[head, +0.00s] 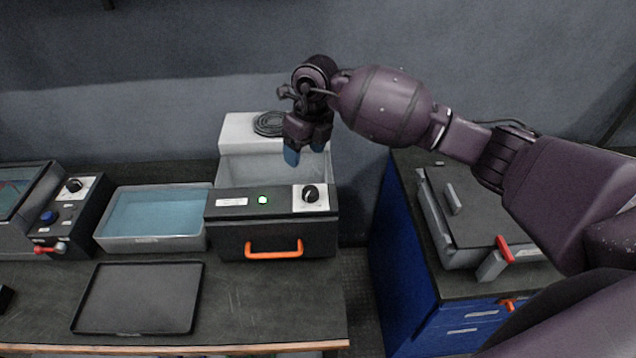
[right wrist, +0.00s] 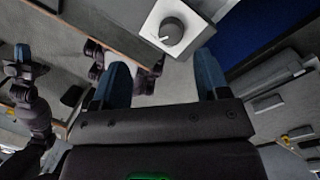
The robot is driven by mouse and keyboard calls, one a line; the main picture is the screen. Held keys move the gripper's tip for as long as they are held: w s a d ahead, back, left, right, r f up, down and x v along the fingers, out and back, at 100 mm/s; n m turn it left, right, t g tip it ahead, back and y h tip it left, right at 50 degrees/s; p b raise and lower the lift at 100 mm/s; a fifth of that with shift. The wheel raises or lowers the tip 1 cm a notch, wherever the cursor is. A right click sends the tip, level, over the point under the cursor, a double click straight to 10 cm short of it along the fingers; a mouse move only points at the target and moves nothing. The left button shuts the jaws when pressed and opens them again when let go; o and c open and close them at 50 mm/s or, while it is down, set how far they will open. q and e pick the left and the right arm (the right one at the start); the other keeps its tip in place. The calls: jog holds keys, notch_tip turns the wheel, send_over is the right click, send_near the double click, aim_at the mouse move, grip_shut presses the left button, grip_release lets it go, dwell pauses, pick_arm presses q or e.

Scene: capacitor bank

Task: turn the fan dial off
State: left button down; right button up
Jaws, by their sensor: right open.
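A black dial with a pale pointer (head: 310,194) sits on a white plate at the right of a black box's top (head: 225,215); I take it as the fan dial. The dial also shows in the right wrist view (right wrist: 171,31), beyond and between the blue fingers. My right gripper (head: 305,150) is open and empty, fingers down, behind and above the dial, apart from it. A purple arm end with blue fingers, apparently my left gripper (right wrist: 22,62), shows at the left of the right wrist view; its jaw opening is unclear.
The box has a lit green lamp (head: 263,200) and an orange handle (head: 274,249). A second dial (head: 74,185) sits on the left device. A blue-filled tray (head: 108,238) and black tray (head: 190,325) lie left. A blue cabinet (head: 400,270) stands right, past a gap.

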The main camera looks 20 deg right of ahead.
aim_at(311, 190)
pick_arm(q)
jog(key=shift+s+a+r+p, duration=0.1)
jog(key=shift+s+r+p, duration=0.2)
jog(key=shift+p, duration=0.2)
pick_arm(e)
jog(key=shift+g+h, duration=0.4)
jog(key=shift+h, duration=0.1)
jog(key=f, duration=0.3)
jog(key=s+f, duration=0.1)
jog(key=f, duration=0.7)
jog(key=shift+s+d, duration=0.15)
jog(key=shift+d, duration=0.2)
jog(key=shift+r, duration=0.1)
jog(key=c, duration=0.9)
pick_arm(q)
jog(key=shift+f, duration=0.15)
